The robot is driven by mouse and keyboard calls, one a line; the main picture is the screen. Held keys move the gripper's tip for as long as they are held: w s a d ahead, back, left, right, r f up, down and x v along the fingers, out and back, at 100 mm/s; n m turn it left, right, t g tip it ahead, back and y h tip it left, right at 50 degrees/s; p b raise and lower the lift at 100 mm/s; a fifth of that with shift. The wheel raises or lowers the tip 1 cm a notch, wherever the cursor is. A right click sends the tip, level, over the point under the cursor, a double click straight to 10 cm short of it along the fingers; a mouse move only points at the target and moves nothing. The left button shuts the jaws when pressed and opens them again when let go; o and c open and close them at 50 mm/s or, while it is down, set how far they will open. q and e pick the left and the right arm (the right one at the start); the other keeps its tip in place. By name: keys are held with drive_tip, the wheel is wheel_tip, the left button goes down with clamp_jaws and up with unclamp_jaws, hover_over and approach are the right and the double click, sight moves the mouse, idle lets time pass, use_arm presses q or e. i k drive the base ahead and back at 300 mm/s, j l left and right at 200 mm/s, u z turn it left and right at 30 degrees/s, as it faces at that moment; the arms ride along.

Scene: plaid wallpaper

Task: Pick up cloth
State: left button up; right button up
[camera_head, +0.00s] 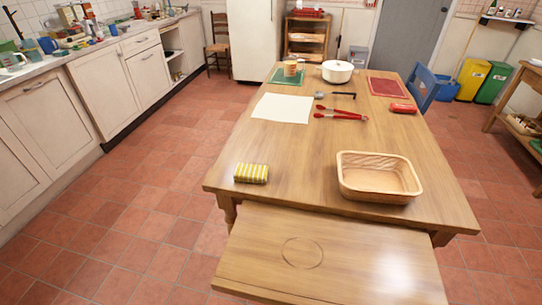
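A small yellow-and-white striped folded cloth (251,173) lies near the front left edge of the wooden table (300,165). It looks like a compact, thick block with nothing on top of it. A flat off-white sheet (283,108) lies farther back on the table; I cannot tell whether it is cloth or paper. Neither of my grippers is in view.
An empty wicker basket (379,177) stands at the table's front right. Red tongs (341,115), a ladle (336,95), a red item (403,108) and a white pot (337,71) are farther back. A lower wooden surface (330,260) is in front. The tabletop between cloth and basket is clear.

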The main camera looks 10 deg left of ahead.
sight(243, 172)
drive_tip(key=i+j+z, duration=0.2)
drive_tip(key=j+z, duration=0.2)
drive_tip(key=j, duration=0.25)
drive_tip(key=j+z, duration=0.45)
drive_tip(key=j, duration=0.2)
drive_tip(key=j+z, duration=0.4)
drive_tip(key=j, duration=0.3)
drive_tip(key=k+j+z, duration=0.1)
drive_tip(key=j+z, duration=0.3)
drive_tip(key=j, duration=0.3)
